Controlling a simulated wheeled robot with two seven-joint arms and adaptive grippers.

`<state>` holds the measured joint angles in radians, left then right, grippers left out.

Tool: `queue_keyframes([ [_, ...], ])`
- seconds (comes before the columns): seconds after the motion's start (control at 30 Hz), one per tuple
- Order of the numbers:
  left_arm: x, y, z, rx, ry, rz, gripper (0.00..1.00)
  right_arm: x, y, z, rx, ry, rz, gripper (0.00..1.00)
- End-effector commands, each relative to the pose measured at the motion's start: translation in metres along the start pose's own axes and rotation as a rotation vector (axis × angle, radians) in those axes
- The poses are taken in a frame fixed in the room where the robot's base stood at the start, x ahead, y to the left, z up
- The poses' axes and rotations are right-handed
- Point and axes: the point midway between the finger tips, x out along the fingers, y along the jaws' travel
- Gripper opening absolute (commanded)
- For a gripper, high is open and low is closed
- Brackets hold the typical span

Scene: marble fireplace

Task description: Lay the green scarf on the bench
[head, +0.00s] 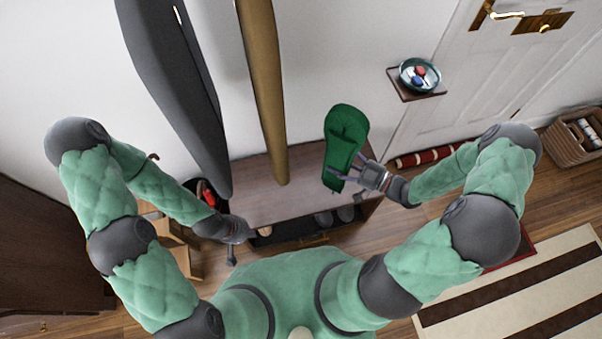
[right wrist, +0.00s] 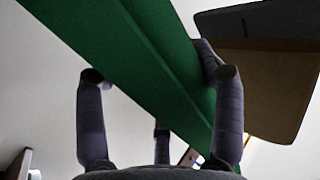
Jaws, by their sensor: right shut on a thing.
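The green scarf (head: 345,135) is folded into a long bundle, and my right gripper (head: 362,172) is shut on its lower end. In the head view the scarf shows over the right end of the bench and the white wall behind. In the right wrist view the scarf (right wrist: 140,60) runs diagonally between my gripper's fingers (right wrist: 160,110). The bench (head: 255,187) has a brown wooden top, with shoes on a shelf below. The scarf looks held up, apart from the bench top, though its height is hard to tell. My left gripper (head: 238,243) is low at the bench's front left; its fingers are unclear.
A grey coat (head: 175,85) and a tan coat (head: 262,90) hang over the bench's left and middle. A small wall shelf (head: 405,92) with a teal bowl (head: 419,75) is at right, near the white door (head: 510,80). A basket (head: 570,140) stands far right.

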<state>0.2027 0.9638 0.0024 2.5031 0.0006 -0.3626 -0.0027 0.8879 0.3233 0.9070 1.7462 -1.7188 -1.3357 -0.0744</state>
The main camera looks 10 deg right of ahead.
Motion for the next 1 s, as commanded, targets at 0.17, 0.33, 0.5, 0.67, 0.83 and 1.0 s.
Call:
queue_keyframes([
  [0.17,0.011,-0.004,0.000,0.000,0.000,0.000,0.00,0.024,0.004,0.014,-0.001,0.003,-0.013,0.30],
  [0.33,0.025,-0.009,-0.001,0.000,-0.001,0.000,0.00,0.059,0.015,0.031,-0.002,0.002,-0.012,0.30],
  [0.5,0.040,-0.014,-0.001,0.000,0.000,0.000,0.00,0.091,0.025,0.050,-0.001,0.003,-0.011,0.30],
  [0.67,0.053,-0.019,-0.002,0.000,0.000,0.000,0.00,0.111,0.032,0.076,0.000,0.002,-0.008,0.30],
  [0.83,0.060,-0.021,-0.002,0.000,-0.001,0.000,0.00,0.122,0.036,0.089,0.000,0.001,-0.007,0.30],
  [1.0,0.063,-0.022,-0.002,0.000,0.000,0.000,0.00,0.128,0.038,0.095,-0.001,0.001,-0.005,0.30],
])
